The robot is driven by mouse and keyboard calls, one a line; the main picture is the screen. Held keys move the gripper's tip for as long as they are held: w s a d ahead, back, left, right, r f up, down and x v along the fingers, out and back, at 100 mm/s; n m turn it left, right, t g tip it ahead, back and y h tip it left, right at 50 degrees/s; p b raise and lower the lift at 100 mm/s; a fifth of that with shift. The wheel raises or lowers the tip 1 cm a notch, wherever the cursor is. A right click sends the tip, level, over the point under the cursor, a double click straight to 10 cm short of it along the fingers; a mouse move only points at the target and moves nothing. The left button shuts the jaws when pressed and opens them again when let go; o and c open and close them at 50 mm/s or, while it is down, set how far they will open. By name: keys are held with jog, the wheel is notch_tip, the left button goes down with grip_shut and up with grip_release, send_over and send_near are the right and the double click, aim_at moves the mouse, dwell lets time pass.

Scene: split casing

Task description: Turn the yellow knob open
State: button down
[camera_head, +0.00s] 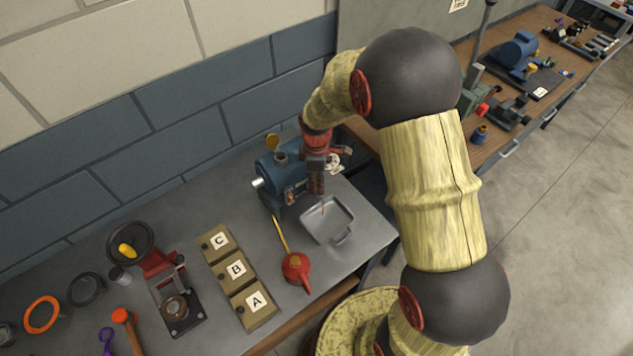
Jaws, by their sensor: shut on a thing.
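My gripper (316,186) points down at the right end of the casing, just behind the grey tray. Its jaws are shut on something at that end. I cannot make out a yellow knob there; the fingers and wrist cover that spot, so any knob held is hidden. The grey drip tray (341,236) lies on the bench in front of and below my gripper.
Blocks marked A (257,302), B and C lie further left, beside a red hand-wheel machine (158,265). A wooden bench (540,28) with tools is at the back right.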

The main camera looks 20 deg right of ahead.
jog(key=shift+n, duration=0.5)
jog(key=c, duration=1.5)
grip_release()
jog(key=shift+c, duration=0.2)
jog(key=shift+w+r, duration=0.1)
jog(key=shift+r, duration=0.05)
jog(key=shift+w+r, duration=0.1)
jog(key=shift+r, duration=0.15)
jog(key=r, duration=0.7)
jog(key=shift+s+r, duration=0.1)
jog(key=shift+s, duration=0.15)
